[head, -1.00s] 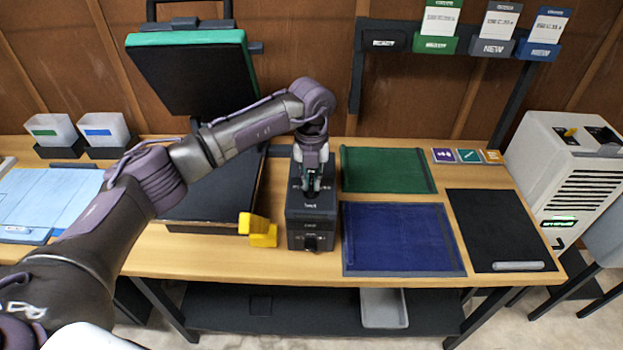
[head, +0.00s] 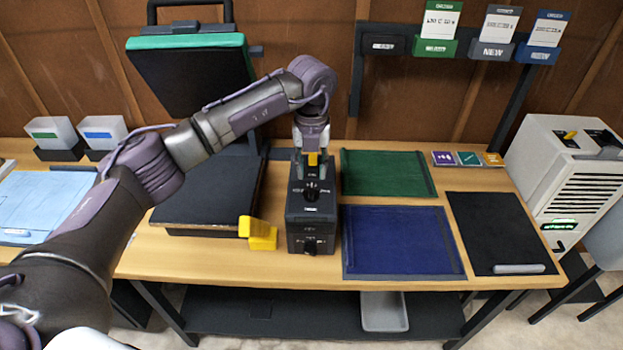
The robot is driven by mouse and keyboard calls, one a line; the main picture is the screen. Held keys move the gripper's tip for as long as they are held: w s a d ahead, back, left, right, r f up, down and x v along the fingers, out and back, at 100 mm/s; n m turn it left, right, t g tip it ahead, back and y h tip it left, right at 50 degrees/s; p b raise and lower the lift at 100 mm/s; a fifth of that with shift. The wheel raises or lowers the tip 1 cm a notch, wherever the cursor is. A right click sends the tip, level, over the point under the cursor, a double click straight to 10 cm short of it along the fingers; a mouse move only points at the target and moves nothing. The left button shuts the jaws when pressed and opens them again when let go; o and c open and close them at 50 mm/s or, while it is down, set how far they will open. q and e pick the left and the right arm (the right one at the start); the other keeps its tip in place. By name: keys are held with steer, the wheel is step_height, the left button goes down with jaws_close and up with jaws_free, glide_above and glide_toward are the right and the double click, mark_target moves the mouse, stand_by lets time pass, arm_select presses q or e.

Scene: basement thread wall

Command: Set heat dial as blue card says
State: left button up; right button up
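A dark control box (head: 311,214) stands on the bench, with a black dial (head: 312,191) on its top and another black knob (head: 310,246) on its front. A small yellow part (head: 313,158) shows at the back of its top. My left gripper (head: 312,165) points down there, its fingers apart on either side of the yellow part; whether they touch it I cannot tell. The blue card (head: 550,29) stands in a blue holder (head: 539,51) at the upper right; its print is too small to read. My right gripper is not in view.
A heat press with a raised lid (head: 190,78) and dark lower plate (head: 205,192) stands left of the box. A yellow block (head: 260,235) lies close by. Green (head: 388,173) and blue (head: 402,240) mats lie flat to the right. Other cards (head: 441,19) hang beside the blue one.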

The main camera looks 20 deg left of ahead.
mark_target(312, 187)
arm_select(q)
step_height(312, 187, up, 7)
steer(key=shift+r, duration=0.15)
stand_by(0.4)
